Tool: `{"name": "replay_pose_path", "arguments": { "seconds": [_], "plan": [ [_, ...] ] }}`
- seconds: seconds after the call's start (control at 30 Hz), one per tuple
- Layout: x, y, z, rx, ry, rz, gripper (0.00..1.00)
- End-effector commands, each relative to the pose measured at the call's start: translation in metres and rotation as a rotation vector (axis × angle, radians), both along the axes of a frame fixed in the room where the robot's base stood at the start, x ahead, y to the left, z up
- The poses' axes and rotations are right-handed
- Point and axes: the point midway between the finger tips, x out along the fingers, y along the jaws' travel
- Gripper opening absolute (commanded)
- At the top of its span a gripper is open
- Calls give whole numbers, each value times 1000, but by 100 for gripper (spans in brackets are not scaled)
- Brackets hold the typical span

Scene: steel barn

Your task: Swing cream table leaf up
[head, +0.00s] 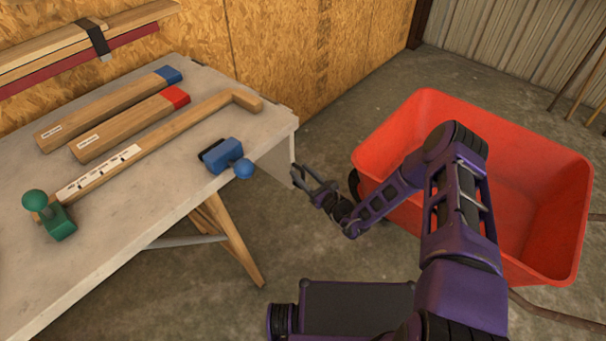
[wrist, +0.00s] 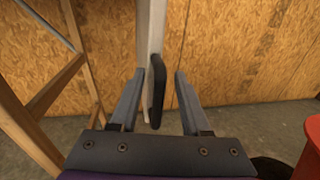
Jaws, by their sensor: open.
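The cream table leaf (head: 276,162) hangs down from the right end of the pale worktable (head: 110,245). In the wrist view the leaf (wrist: 150,35) shows nearly edge-on as a pale upright strip. A dark pull or edge piece (wrist: 157,92) on it lies between the two fingers of my gripper (wrist: 158,76). The fingers stand open, with a visible gap on each side of the dark piece. In the head view my gripper (head: 304,174) is just right of the leaf, below the tabletop. The dark piece is hidden there.
A red cart tub (head: 395,130) stands close to the right of my arm. On the table lie a blue clamp (head: 222,152), wooden bars (head: 110,105) and a green-ended clamp (head: 62,223). A wooden trestle leg (head: 236,245) stands under the table.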

Motion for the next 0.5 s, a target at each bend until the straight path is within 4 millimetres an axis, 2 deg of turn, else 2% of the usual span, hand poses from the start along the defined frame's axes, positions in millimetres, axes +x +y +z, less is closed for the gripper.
{"name": "replay_pose_path", "arguments": {
  "seconds": [0.07,0.1,0.33,0.5],
  "plan": [
    [0,0,0,0,0,0,47],
    [0,0,0,0,0,0,43],
    [0,0,0,0,0,0,2],
    [0,0,0,0,0,0,0]
  ]
}}
